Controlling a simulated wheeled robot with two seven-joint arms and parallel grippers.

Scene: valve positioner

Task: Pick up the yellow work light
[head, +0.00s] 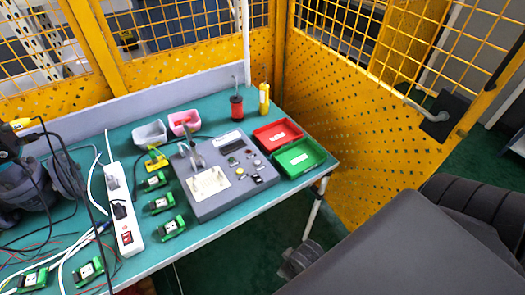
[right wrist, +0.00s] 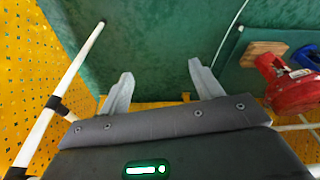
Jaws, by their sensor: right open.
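A slim yellow upright cylinder (head: 264,98), which looks like the work light, stands at the back right of the teal table (head: 222,104), close to the yellow mesh fence. It stands just right of a red spool-like object (head: 236,106). I cannot make out its details. My right gripper (right wrist: 160,75) is open and empty in the right wrist view, with its two grey fingers spread above green floor. The yellow cylinder does not show in that view. My left gripper is not in view.
A grey control box (head: 215,180), red tray (head: 279,133) and green tray (head: 300,157) fill the table's right side. A white power strip (head: 124,210) and loose cables lie left. A white post (right wrist: 62,85) and a red object (right wrist: 290,85) flank my right gripper.

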